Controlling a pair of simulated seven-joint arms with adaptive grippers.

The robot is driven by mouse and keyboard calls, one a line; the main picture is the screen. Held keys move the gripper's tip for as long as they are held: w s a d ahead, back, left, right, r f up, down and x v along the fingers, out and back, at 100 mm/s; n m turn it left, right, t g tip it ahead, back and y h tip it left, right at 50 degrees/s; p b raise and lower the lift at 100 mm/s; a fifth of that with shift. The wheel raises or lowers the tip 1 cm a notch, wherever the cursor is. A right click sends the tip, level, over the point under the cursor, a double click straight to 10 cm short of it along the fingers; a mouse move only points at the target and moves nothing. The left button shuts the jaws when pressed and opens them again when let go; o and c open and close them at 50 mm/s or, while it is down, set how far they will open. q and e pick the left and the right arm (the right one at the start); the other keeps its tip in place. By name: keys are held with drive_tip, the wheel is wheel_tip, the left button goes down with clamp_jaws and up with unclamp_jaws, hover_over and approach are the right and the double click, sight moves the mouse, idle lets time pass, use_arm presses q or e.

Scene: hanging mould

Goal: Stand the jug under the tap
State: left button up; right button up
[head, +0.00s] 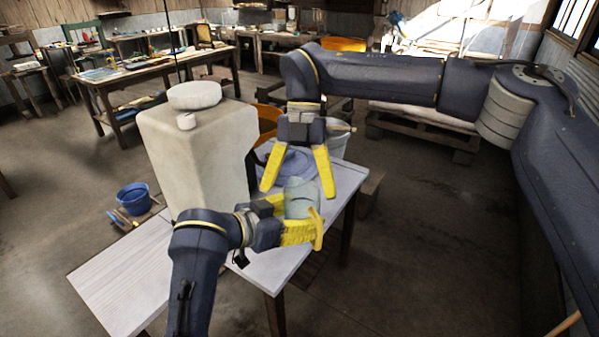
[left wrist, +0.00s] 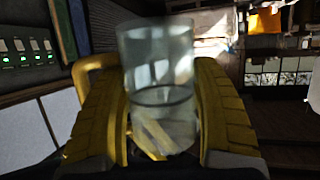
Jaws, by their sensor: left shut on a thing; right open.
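A clear jug (head: 300,196) is upright between the yellow fingers of my left gripper (head: 300,218), at the front right of the white table. In the left wrist view the transparent jug (left wrist: 157,70) stands between both fingers, which are shut on it. My right gripper (head: 298,183) is open and empty, fingers pointing down, just behind and above the jug. A large beige tank (head: 195,140) with a white lid stands to the left of both grippers. I cannot make out a tap; the tank's right side is partly hidden.
The white table (head: 262,278) carries the tank. A blue item (head: 292,163) lies behind the right gripper's fingers, and another clear vessel (head: 338,143) stands at the table's back. A lower pale bench (head: 125,275) is at the left, with a blue bucket (head: 134,197) beyond it.

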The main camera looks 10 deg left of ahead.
drive_tip(key=shift+s+f, duration=0.15)
drive_tip(key=shift+f, duration=0.25)
use_arm(q)
drive_tip(key=shift+d, duration=0.1)
use_arm(e)
drive_tip(key=c, duration=1.2)
use_arm(q)
drive_tip(key=o, duration=1.3)
use_arm(e)
drive_tip(key=shift+c, duration=0.6)
use_arm(q)
drive_tip(key=shift+o, duration=0.2)
